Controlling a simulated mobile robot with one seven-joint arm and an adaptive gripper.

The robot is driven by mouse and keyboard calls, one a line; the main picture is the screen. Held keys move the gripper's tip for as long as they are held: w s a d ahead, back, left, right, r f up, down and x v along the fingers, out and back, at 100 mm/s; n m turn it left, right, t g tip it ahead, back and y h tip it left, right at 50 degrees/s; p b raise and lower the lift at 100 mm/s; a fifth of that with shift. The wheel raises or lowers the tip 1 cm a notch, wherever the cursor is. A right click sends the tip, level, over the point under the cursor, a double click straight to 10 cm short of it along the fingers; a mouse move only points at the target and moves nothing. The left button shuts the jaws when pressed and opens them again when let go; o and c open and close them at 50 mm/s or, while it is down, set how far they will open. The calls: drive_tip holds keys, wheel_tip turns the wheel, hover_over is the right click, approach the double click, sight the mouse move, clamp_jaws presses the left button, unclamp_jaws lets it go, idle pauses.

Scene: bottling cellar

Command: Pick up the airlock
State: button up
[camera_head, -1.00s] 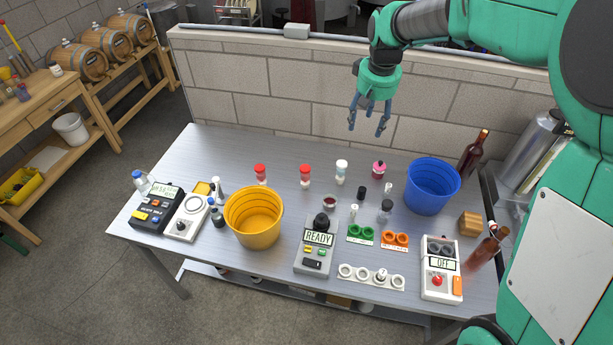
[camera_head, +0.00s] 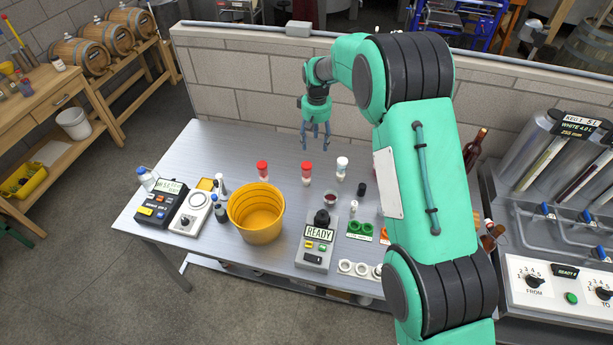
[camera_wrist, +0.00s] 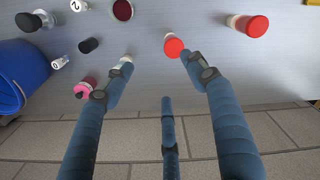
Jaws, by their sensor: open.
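I cannot pick out the airlock with certainty among the small items on the steel table (camera_head: 290,160). My gripper (camera_head: 315,145) is open and empty, its three fingers pointing down above the table's far edge. In the wrist view the spread fingers (camera_wrist: 160,66) hang over that edge. A white-capped jar (camera_head: 342,164) stands to their right in the head view; in the wrist view it is partly hidden behind a fingertip. Two red-capped jars (camera_head: 262,168) (camera_head: 307,169) stand near the gripper. A pink-capped jar (camera_wrist: 86,88) shows beside one finger in the wrist view.
A yellow bucket (camera_head: 256,222), a READY device (camera_head: 318,236) and a meter (camera_head: 161,204) stand towards the front. A blue bucket (camera_wrist: 20,75) shows in the wrist view. A block wall (camera_head: 270,85) rises behind the table. My arm hides the table's right side.

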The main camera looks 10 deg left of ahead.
hover_over(307, 164)
wheel_tip(307, 164, down, 5)
drive_tip(key=shift+w+a+f, duration=0.1)
drive_tip(key=shift+w+f, duration=0.05)
drive_tip(key=shift+f, duration=0.05)
drive_tip(key=shift+f, duration=0.2)
wheel_tip(307, 164, down, 8)
drive_tip(key=shift+f+p, duration=0.15)
drive_tip(key=shift+p, duration=0.25)
drive_tip(key=shift+f, duration=0.15)
idle(0.3)
drive_tip(key=shift+f, duration=0.65)
drive_tip(key=shift+s+f, duration=0.2)
drive_tip(key=shift+f, duration=1.6)
